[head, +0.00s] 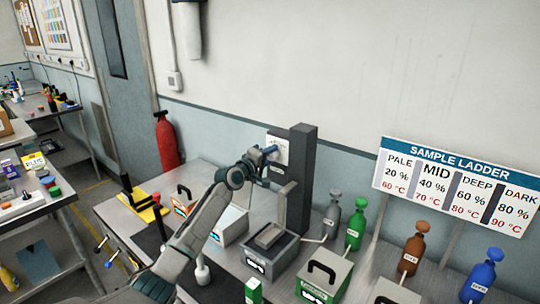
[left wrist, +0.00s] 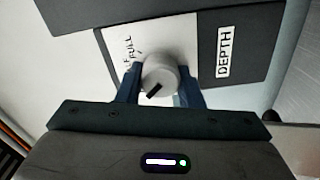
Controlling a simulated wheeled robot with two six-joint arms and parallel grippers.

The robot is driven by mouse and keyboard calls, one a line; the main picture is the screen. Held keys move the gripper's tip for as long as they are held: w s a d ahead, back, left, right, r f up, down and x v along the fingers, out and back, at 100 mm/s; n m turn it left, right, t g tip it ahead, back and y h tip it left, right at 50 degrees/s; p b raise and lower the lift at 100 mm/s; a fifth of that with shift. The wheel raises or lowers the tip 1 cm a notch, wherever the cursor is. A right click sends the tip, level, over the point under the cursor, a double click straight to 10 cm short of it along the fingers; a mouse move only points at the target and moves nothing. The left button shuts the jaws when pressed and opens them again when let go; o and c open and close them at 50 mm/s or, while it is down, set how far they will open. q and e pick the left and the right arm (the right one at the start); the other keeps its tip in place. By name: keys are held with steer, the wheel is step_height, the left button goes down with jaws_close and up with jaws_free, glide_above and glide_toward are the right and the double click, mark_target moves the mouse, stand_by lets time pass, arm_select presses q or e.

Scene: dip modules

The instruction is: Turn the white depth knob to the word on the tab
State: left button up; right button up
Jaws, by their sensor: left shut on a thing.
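The white depth knob (left wrist: 160,72) shows in the left wrist view, with a short black mark on its lower front. It sits on a white dial plate (left wrist: 122,45) where the word FULL is readable and another word is partly hidden. A DEPTH label (left wrist: 223,52) is to the right. My left gripper (left wrist: 160,88) is shut on the knob, a blue finger on each side. In the head view my left gripper (head: 268,153) is at the white plate (head: 280,146) by the dark column (head: 300,178); the knob is hidden there. My right gripper is not in view.
Below the column stands a grey basin (head: 270,238). Coloured bottles (head: 356,226) and a SAMPLE LADDER board (head: 455,185) are to the right. A yellow card (head: 34,162) with small text, apparently PLUS, is on the left bench.

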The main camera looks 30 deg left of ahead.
arm_select(q)
steer(key=o, duration=1)
steer(key=shift+c, duration=0.2)
steer(key=s+b, duration=0.2)
steer(key=s, duration=0.8)
steer(key=shift+s+a, duration=0.4)
steer(key=shift+a, duration=0.05)
